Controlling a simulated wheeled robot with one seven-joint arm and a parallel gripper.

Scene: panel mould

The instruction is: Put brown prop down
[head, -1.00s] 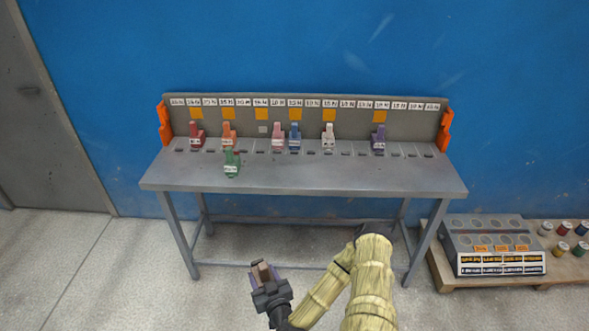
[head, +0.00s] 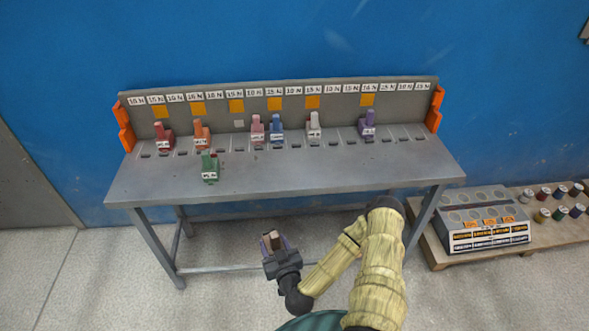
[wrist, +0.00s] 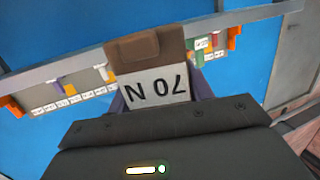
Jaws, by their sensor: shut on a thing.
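My gripper (head: 275,246) is shut on the brown prop (head: 271,238), in front of and below the table's front edge. In the wrist view the brown prop (wrist: 145,47) shows a brown top and a white label with "70 N", upside down, between the purple fingers. The grey table (head: 285,178) has a slotted back row and an upright panel with "N" labels and several orange squares. Red (head: 163,137), orange (head: 201,134), pink (head: 257,130), blue (head: 277,129), white (head: 314,126) and purple (head: 367,125) props stand along the row. A green prop (head: 209,168) stands nearer the front.
Orange brackets (head: 435,108) flank the panel. A pallet (head: 440,264) at the right holds a grey box (head: 485,236) with labels and several small cans (head: 559,213). The table's front right is clear. A blue wall stands behind.

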